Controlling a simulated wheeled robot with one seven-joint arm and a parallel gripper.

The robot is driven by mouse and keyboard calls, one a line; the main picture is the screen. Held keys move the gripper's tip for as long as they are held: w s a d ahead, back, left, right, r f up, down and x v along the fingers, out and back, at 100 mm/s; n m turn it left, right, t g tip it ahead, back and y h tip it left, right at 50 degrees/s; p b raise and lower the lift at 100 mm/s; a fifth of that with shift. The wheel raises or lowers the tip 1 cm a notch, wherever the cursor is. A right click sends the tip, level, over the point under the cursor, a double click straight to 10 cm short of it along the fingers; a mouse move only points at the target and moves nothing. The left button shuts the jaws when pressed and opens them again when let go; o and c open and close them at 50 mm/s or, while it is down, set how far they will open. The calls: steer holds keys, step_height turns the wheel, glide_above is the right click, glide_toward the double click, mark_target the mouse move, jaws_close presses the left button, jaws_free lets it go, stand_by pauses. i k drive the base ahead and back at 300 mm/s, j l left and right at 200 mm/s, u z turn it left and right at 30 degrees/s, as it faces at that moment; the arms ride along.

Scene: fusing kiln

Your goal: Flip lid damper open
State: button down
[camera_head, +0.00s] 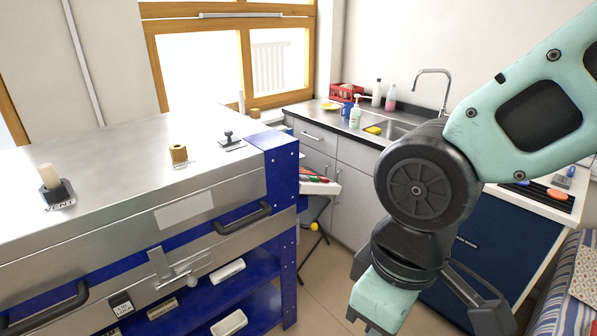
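The kiln's steel lid (120,150) is closed and has several fittings on top. A small dark handle on a flat plate (229,139) sits near the lid's back right corner and may be the damper. A cream plug in a dark holder (52,181) stands upright at the left by a label that seems to read VENT. A short brown cylinder (178,153) stands between them. I cannot tell for sure which one is the damper. My gripper (385,305) hangs low in front, right of the kiln and touching nothing visible. Its fingertips are not clear.
Black handles (242,218) and a latch (170,270) project from the kiln's front. Blue shelves (262,268) lie below. A sink counter (300,112) with bottles stands behind, and a blue cabinet (470,275) is at the right. Clear floor (325,285) shows between kiln and gripper.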

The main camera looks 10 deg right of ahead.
mark_target(229, 133)
steer(key=i+l+u, duration=0.45)
steer(key=i+l, duration=0.35)
steer(key=i, duration=0.3)
steer(key=i+l+u, duration=0.5)
steer(key=i+l, duration=0.45)
steer(key=l, duration=0.15)
